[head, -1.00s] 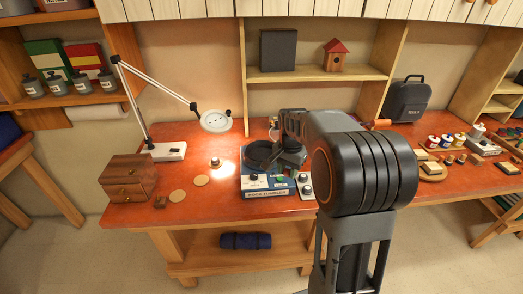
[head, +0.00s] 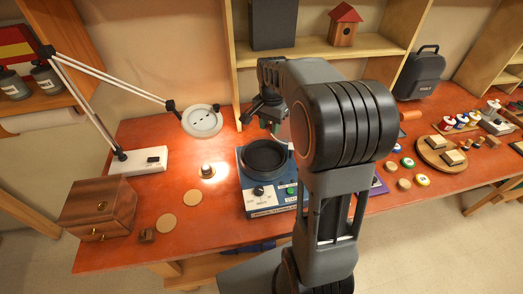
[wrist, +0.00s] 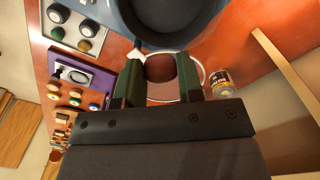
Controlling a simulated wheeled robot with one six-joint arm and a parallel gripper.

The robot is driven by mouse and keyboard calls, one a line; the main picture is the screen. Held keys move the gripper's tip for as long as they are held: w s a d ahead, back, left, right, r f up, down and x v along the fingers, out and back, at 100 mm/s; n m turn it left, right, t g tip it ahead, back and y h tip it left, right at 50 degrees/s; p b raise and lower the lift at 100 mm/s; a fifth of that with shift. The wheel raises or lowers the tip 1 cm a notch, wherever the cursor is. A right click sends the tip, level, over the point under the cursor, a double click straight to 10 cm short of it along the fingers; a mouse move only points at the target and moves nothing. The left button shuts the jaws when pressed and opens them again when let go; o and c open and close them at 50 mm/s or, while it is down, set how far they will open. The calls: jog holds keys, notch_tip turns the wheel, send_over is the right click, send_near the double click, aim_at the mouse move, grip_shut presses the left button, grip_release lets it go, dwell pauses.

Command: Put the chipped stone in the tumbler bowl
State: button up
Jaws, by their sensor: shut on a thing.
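The tumbler bowl (head: 263,157) is a dark, round, open bowl on the blue rock tumbler base (head: 262,198) at the middle of the bench. The bowl (wrist: 168,22) also fills the top of the wrist view, and the inside that shows looks empty. My gripper (head: 269,126) is above and just behind the bowl in the head view. In the wrist view, its green fingers are shut on a dark reddish-brown lump, the chipped stone (wrist: 160,67). The stone appears just outside the bowl's rim there.
A desk lamp (head: 202,121) lights a small knob-like thing (head: 207,169) left of the tumbler. A wooden drawer box (head: 98,208) and cork discs (head: 172,222) lie farther left. A small labelled jar (wrist: 221,83) stands near the fingers in the wrist view. Shelves rise behind the bench.

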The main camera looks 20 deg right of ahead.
notch_tip(320, 180, down, 6)
jog(key=b, duration=0.4)
jog(key=shift+r, duration=0.1)
jog(key=o, duration=1)
notch_tip(320, 180, up, 14)
jog(key=shift+f+b, duration=0.1)
jog(key=shift+b, duration=0.35)
